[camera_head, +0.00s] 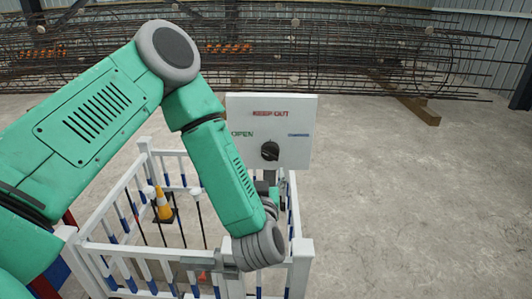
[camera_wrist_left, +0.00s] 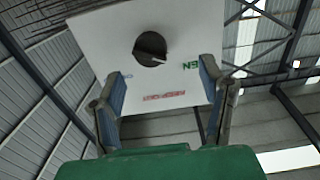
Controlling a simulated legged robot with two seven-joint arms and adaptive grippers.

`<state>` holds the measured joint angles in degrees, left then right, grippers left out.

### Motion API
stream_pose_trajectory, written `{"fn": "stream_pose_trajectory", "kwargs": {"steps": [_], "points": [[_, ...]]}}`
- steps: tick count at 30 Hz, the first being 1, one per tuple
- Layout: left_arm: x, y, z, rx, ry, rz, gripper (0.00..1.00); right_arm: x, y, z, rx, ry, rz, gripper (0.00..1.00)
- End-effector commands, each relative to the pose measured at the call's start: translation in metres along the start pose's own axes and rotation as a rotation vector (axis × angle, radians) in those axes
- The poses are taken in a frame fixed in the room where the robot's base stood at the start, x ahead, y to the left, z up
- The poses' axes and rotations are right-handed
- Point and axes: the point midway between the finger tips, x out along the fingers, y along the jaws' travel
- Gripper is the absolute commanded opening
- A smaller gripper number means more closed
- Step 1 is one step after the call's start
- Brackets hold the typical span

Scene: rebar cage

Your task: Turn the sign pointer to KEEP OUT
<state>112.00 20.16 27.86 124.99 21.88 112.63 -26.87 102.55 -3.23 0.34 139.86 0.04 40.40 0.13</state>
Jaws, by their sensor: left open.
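In the wrist view the sign looks upside down, and the pale pointer mark on the knob (camera_wrist_left: 150,48) runs roughly toward the green OPEN lettering. My left gripper (camera_head: 272,188) is just below the knob, partly hidden by my wrist. In the wrist view its fingers (camera_wrist_left: 163,75) are wide apart, empty, with the knob beyond them.
A white railing (camera_head: 302,250) with blue-striped bars encloses an area under my left arm. An orange and yellow cone (camera_head: 163,204) stands inside it. A long rebar cage (camera_head: 330,50) lies behind the sign. The concrete floor at the right is clear.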

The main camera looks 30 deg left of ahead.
Motion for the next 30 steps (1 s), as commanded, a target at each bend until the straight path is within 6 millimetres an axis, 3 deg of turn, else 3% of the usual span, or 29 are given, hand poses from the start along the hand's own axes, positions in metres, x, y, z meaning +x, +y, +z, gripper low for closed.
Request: {"fn": "stream_pose_trajectory", "kwargs": {"steps": [9, 15, 20, 26, 27, 30], "points": [[0.065, 0.002, -0.002, 0.001, 0.005, 0.001, 0.63, -0.003, 0.001, 0.0, 0.003, -0.001, 0.002, 0.4], [0.092, -0.004, 0.002, -0.006, -0.001, 0.002, 0.63, -0.003, 0.001, 0.0, 0.002, 0.0, 0.001, 0.4], [0.099, -0.004, 0.003, -0.005, -0.003, 0.004, 0.63, -0.003, 0.001, 0.0, 0.002, -0.001, 0.001, 0.4], [0.094, 0.001, 0.0, 0.001, 0.001, 0.004, 0.63, -0.003, 0.001, 0.0, 0.001, 0.0, 0.001, 0.4], [0.093, 0.003, -0.001, 0.003, 0.003, 0.004, 0.57, -0.003, 0.001, 0.0, 0.001, 0.0, 0.001, 0.4], [0.091, 0.005, -0.003, 0.004, 0.005, 0.005, 0.22, -0.003, 0.001, 0.0, 0.002, 0.0, 0.001, 0.4]]}}
